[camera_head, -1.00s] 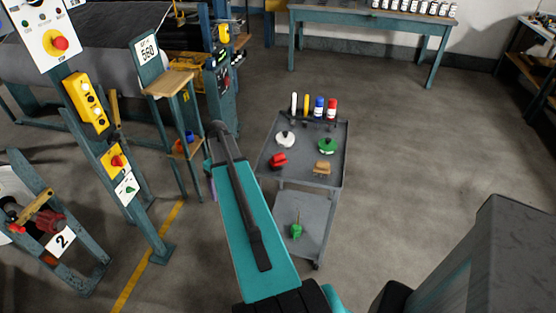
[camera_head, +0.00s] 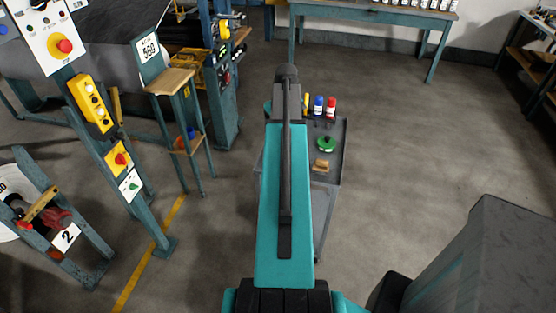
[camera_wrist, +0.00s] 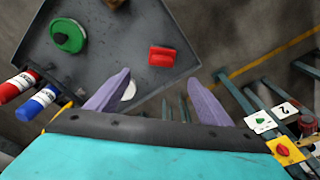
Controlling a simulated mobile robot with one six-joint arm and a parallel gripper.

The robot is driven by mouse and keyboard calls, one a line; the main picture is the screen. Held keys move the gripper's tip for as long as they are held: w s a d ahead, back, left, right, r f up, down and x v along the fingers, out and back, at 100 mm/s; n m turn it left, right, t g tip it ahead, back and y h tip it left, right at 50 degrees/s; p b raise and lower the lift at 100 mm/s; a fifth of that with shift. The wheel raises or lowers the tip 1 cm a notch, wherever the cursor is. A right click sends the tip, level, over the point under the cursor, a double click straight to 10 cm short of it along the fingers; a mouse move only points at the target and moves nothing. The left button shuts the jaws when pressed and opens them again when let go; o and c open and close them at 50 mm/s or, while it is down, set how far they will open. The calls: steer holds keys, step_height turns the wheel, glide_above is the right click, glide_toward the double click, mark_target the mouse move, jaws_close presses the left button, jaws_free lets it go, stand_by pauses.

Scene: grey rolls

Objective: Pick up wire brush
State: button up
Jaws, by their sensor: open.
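A small tan-brown block-shaped thing (camera_head: 321,166), which looks like the wire brush, lies on the top shelf of the grey cart (camera_head: 340,150), near its front right. In the wrist view only a brown edge of it (camera_wrist: 115,3) shows at the top; its bristles cannot be made out. My gripper (camera_wrist: 158,76) is open and empty, its two purple fingers spread over the cart's edge. It is apart from the brush. In the head view my arm hides the gripper.
The cart also holds a green round thing (camera_head: 326,144), a red thing (camera_wrist: 162,56), a white thing (camera_wrist: 128,91) partly behind a finger, and bottles, including blue (camera_head: 318,106) and red (camera_head: 331,107). A wooden-topped stand (camera_head: 170,82) is left.

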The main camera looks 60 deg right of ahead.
steer(key=shift+f, duration=0.1)
steer(key=shift+w+d+f+p, duration=0.15)
steer(key=shift+f+p, duration=0.2)
steer(key=shift+f, duration=1.05)
steer(key=shift+w+f+p, duration=0.2)
steer(key=shift+f+p, duration=0.2)
steer(key=shift+f, duration=1.05)
steer(key=shift+w+d+f+p, duration=0.15)
steer(key=shift+f+p, duration=0.2)
steer(key=shift+f, duration=1.05)
steer(key=shift+a+f, duration=0.15)
steer(key=shift+a+f+p, duration=0.1)
steer(key=shift+f+p, duration=0.8)
steer(key=shift+f, duration=0.2)
steer(key=shift+w+f+p, duration=0.1)
steer(key=shift+f+p, duration=0.35)
steer(key=shift+f, duration=0.9)
steer(key=c, duration=1.3)
steer(key=shift+r, duration=0.15)
